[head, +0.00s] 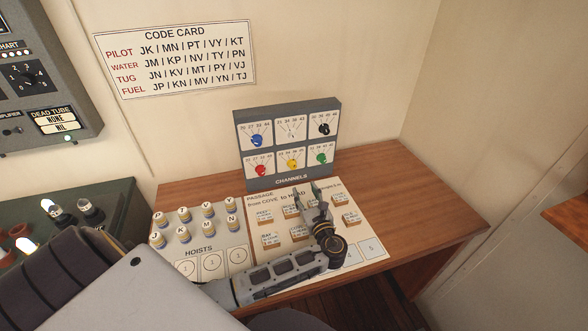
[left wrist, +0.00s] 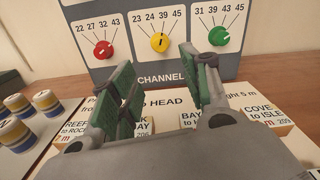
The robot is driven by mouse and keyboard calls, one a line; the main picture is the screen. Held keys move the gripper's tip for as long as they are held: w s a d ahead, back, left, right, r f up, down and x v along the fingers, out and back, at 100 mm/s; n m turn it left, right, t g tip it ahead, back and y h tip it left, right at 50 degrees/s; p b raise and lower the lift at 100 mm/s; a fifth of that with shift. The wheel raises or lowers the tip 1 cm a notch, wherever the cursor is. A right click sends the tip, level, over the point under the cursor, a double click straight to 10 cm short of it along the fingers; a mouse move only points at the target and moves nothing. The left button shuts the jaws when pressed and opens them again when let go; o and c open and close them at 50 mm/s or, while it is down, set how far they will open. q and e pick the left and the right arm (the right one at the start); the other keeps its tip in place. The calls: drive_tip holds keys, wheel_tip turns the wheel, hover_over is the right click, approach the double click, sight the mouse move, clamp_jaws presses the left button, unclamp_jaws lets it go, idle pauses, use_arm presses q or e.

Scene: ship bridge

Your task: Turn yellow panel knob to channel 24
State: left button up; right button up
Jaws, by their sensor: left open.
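The yellow knob (head: 292,164) sits in the middle of the lower row of the grey CHANNELS panel (head: 240,157). In the left wrist view the yellow knob (left wrist: 159,42) has a scale above it reading 23, 24, 39, 45. Its dark mark looks close to upright; I cannot tell exactly which number it meets. My left gripper (head: 307,194) is open and empty, in front of and below the panel, over the passage board. In the left wrist view its fingers (left wrist: 165,78) stand apart, below the yellow knob, not touching it. My right gripper is not in view.
A red knob (head: 261,170) and a green knob (head: 321,158) flank the yellow one; blue, white and black knobs are above. The passage board (head: 262,207) with small blocks and the hoists board (head: 236,240) with several pegs lie on the wooden desk (head: 440,205), clear at right.

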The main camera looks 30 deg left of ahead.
sight(294, 168)
use_arm(q)
drive_tip(key=p+x, duration=0.1)
drive_tip(key=x, duration=1.1)
drive_tip(key=shift+a+p, duration=0.1)
drive_tip(key=shift+p, duration=0.25)
drive_tip(key=shift+x, duration=0.9)
drive_tip(key=c, duration=0.9)
drive_tip(key=shift+c, duration=0.7)
